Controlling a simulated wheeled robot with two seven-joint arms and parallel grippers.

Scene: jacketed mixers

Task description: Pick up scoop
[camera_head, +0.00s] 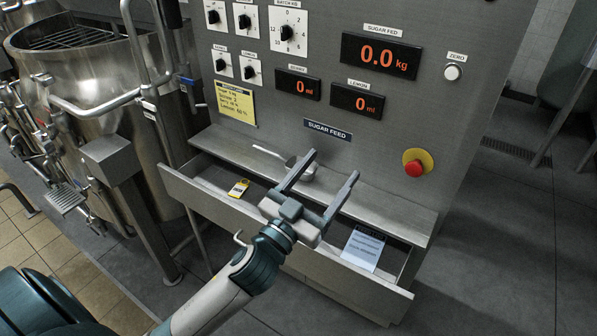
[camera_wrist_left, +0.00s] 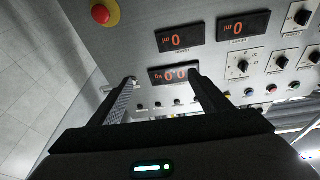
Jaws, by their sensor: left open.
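A metal scoop (camera_head: 270,153) lies on the ledge below the SUGAR FEED label in the head view. Its thin handle points left, and its bowl end is partly hidden behind a finger of my left gripper. My left gripper (camera_head: 332,167) is open and empty, in front of the panel above the open drawer. Its fingers point up toward the panel, and the scoop shows left of the gap between them. In the left wrist view the open fingers (camera_wrist_left: 162,79) point at the panel displays; I cannot make out the scoop there. My right gripper is not in view.
A red stop button (camera_head: 414,168) juts from the panel at right. A steel mixer (camera_head: 85,85) with pipes stands at left. Open floor (camera_head: 500,240) lies right.

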